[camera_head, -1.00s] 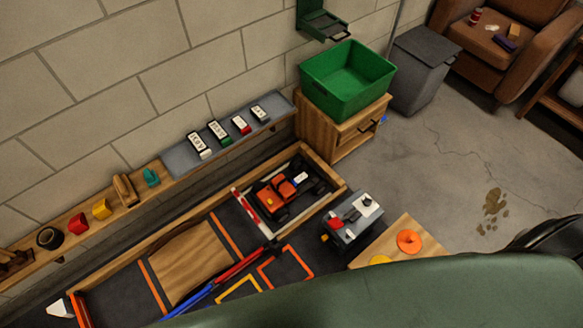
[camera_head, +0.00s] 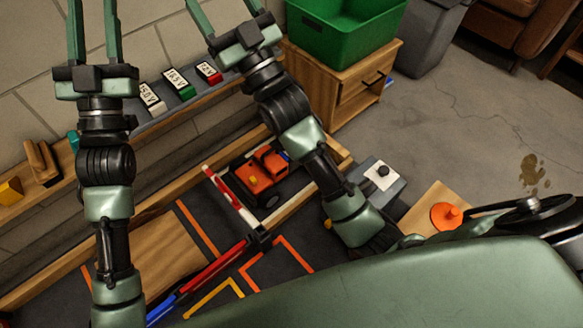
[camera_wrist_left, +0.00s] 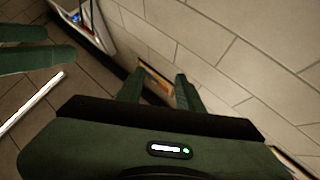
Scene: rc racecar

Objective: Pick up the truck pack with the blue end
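The orange toy truck (camera_head: 258,173) stands in the wood-framed track in the head view. A small blue bit of the pack (camera_head: 286,155) shows at its rear, beside my right arm, which hides the rest. My left gripper (camera_head: 93,22) is raised at upper left, open and empty, left of the truck. It also shows open in the left wrist view (camera_wrist_left: 159,90), facing the block wall. My right gripper (camera_head: 228,10) is open and empty above the grey shelf. Two green fingers at the left of the wrist view appear to be its own.
Labelled packs with white (camera_head: 153,103), green (camera_head: 179,83) and red (camera_head: 209,71) ends sit on the grey shelf. A green bin (camera_head: 345,35) stands on a wooden cabinet (camera_head: 350,85). A red-white barrier (camera_head: 230,200) stands beside the truck. A grey device (camera_head: 382,180) is at right.

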